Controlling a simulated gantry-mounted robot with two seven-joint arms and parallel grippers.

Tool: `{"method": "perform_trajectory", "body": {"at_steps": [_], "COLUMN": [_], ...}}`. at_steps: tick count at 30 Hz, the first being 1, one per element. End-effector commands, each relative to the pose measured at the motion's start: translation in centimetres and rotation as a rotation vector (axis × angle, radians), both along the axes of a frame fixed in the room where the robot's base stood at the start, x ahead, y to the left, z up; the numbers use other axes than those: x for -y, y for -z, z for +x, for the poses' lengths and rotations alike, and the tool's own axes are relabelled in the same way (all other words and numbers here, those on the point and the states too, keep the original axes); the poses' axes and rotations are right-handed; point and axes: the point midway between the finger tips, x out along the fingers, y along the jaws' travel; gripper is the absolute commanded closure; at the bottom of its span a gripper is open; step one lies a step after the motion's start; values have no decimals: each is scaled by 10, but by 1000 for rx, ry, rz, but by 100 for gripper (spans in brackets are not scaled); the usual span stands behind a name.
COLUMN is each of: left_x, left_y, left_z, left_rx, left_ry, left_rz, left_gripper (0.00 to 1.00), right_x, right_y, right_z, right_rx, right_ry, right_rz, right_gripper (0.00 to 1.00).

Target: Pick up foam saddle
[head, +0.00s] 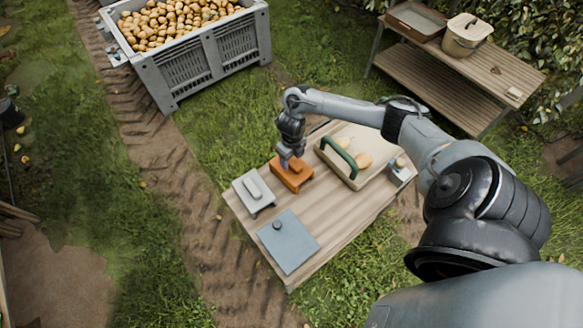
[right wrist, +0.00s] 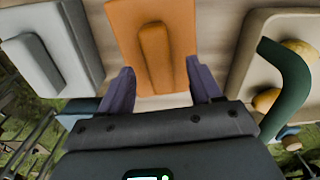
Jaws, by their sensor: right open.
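An orange block with a raised ridge (head: 291,180), which looks like the foam saddle, lies on the wooden table (head: 322,240). In the right wrist view the same orange piece (right wrist: 180,20) lies just ahead of the fingers, its ridge pointing between them. My left gripper is not in view.
A cream tray (head: 378,179) with a green handle (head: 338,157) and pears stands close on the right. A blue-grey plate with a dark knob (head: 288,243) lies in front. A large grey bin (head: 207,62) of pears and a wooden bench (head: 440,85) stand beyond.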

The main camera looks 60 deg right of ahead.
Motion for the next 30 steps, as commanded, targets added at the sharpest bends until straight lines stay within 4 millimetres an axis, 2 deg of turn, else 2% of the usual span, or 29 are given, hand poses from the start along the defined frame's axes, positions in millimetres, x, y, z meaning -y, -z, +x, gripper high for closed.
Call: {"method": "perform_trajectory", "body": {"at_steps": [6,16,27,30], "left_x": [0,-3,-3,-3], "left_y": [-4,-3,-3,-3], "left_z": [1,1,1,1], "left_rx": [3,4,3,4], "left_ry": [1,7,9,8], "left_rz": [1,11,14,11], "left_gripper": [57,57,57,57], "right_x": [-1,0,0,0], "right_y": [25,30,30,30], "right_z": [0,0,0,0], "right_rx": [-2,-1,-1,-1], "right_ry": [1,-2,-1,-1], "right_rz": [1,-2,-2,-2], "right_gripper": [36,36,92,93]}}
